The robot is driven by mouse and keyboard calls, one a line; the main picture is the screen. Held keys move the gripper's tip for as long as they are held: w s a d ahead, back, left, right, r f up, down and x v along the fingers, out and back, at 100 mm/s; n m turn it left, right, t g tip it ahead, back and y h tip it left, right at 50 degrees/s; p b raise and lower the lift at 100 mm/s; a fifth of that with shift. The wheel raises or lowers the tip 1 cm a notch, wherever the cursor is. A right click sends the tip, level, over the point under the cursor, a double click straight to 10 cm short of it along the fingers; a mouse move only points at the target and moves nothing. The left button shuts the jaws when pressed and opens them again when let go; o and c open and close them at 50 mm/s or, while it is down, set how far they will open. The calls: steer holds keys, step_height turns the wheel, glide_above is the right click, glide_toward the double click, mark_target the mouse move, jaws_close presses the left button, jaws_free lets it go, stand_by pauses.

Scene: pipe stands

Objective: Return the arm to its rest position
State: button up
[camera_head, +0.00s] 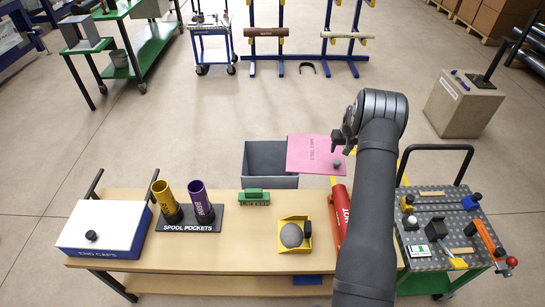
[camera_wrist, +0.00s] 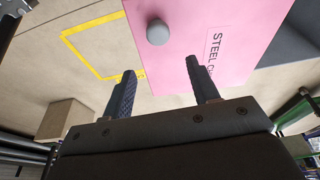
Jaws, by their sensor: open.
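My gripper (camera_head: 343,142) is raised above the far edge of the workbench in the head view, close to the right side of a pink panel (camera_head: 308,150). In the wrist view my gripper (camera_wrist: 158,70) has its two dark fingers spread apart with nothing between them. The pink panel (camera_wrist: 198,28) lies beyond the fingertips there, with a grey round knob (camera_wrist: 159,32) and lettering that begins "STEEL". My arm rises from the bottom of the head view and hides part of the bench.
A grey open bin (camera_head: 262,180) stands beside the panel. The wooden bench (camera_head: 200,250) bears yellow and purple tubes in a black stand (camera_head: 190,222), a white-topped blue box (camera_head: 100,225), a yellow tray (camera_head: 290,222) and a red cylinder (camera_head: 341,208). A tool cart (camera_head: 440,265) stands right.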

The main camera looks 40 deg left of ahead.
mark_target(337, 162)
step_height(337, 162, down, 7)
steer(key=shift+f, duration=0.1)
steer(key=shift+s, duration=0.3)
